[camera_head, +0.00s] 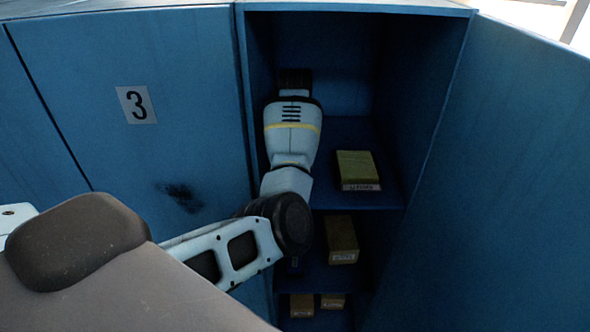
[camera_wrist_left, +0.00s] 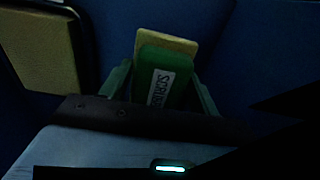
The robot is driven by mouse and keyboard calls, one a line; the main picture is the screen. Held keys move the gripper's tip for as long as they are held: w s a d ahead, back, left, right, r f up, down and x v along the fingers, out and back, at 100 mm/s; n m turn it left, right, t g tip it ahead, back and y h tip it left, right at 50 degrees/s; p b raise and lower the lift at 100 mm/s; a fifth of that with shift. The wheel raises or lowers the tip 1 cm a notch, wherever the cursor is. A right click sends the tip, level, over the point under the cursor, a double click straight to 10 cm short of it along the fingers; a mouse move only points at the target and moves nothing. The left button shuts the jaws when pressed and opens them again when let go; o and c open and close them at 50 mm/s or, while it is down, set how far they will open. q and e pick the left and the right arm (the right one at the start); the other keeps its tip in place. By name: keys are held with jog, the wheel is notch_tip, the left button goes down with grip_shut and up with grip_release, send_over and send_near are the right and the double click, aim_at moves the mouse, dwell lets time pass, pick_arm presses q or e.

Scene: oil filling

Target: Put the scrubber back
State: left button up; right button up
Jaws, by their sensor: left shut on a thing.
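The scrubber (camera_wrist_left: 162,78) is a green block with a yellowish top layer and a white label reading "SCRUB…". In the left wrist view it sits between the two green fingers of my left gripper (camera_wrist_left: 160,90), which is shut on it. In the head view my left arm reaches into the open blue cabinet (camera_head: 350,130), at the left side of the upper compartment. The wrist and hand hide the scrubber there, and the dark hand end (camera_head: 295,80) is barely visible. I cannot tell whether the scrubber touches a shelf. My right gripper is not in view.
A yellow-green labelled box (camera_head: 357,168) lies on the shelf right of my arm; a yellowish block (camera_wrist_left: 40,50) shows at left in the wrist view. A brown box (camera_head: 341,238) and smaller boxes (camera_head: 302,305) lie on lower shelves. Closed door 3 (camera_head: 130,120) flanks the opening.

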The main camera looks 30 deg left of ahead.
pick_arm(q)
jog(key=shift+f, duration=1.95)
jog(key=o, duration=0.9)
notch_tip(320, 180, up, 12)
jog(key=shift+r, duration=0.1)
